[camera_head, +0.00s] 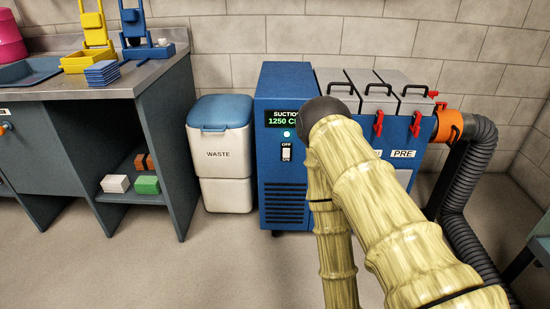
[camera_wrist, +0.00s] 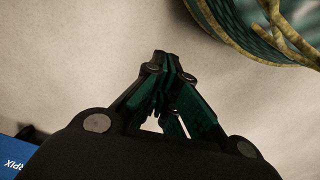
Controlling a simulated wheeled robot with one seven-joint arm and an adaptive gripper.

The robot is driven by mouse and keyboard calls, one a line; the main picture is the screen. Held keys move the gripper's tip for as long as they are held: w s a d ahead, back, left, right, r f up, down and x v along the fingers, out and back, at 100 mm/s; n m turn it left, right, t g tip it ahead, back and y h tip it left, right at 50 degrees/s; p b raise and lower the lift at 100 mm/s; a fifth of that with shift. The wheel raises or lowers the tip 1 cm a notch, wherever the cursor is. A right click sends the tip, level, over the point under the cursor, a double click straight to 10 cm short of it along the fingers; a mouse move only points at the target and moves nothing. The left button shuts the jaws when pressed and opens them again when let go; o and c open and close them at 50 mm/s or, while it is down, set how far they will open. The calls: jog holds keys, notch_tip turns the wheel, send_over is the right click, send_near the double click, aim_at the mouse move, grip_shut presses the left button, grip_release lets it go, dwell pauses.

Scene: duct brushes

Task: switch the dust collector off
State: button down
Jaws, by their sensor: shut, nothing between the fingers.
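The dust collector (camera_head: 282,90) is a blue cabinet in the middle of the head view. Its display reads "SUCTION" and 1250, partly covered by my arm. My arm crosses in front of the cabinet's right side. My gripper (camera_wrist: 166,58) shows in the wrist view, shut and empty over plain floor. It cannot be made out in the head view.
A waste bin (camera_head: 221,170) stands just left of the collector, and a workbench (camera_head: 100,85) is further left. Lidded grey boxes (camera_head: 375,90) with red latches and an orange-collared black hose (camera_head: 465,180) are at the right. Floor in front is clear.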

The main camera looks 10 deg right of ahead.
jog(key=w+a+f+m+t+y+b, duration=0.1)
jog(key=w+a+m+t+b, duration=0.2)
jog(key=w, duration=0.5)
jog(key=w+a+f+m+t+y+b, duration=0.1)
jog(key=w+a+m+t, duration=0.1)
jog(key=w+a+m, duration=0.45)
jog(key=w+a+r+m+t+b, duration=0.1)
jog(key=w+r+m+t+b, duration=0.2)
jog(key=w, duration=0.6)
jog(key=w+a+r+m+t+b, duration=0.1)
jog(key=w+r+m+t, duration=0.2)
jog(key=w+m, duration=0.45)
jog(key=w+d+r+m+t+h+b, duration=0.2)
jog(key=w+d+r+m, duration=0.4)
jog(key=w+r+m, duration=0.3)
jog(key=w+d+r+m+t+h+b, duration=0.3)
jog(key=w+d+r+m+t+h, duration=0.2)
jog(key=w+r+m, duration=0.5)
notch_tip(320, 180, up, 2)
jog(key=shift+w+d+r+t, duration=0.25)
jog(key=shift+w+d+t, duration=0.05)
jog(key=shift+d, duration=0.4)
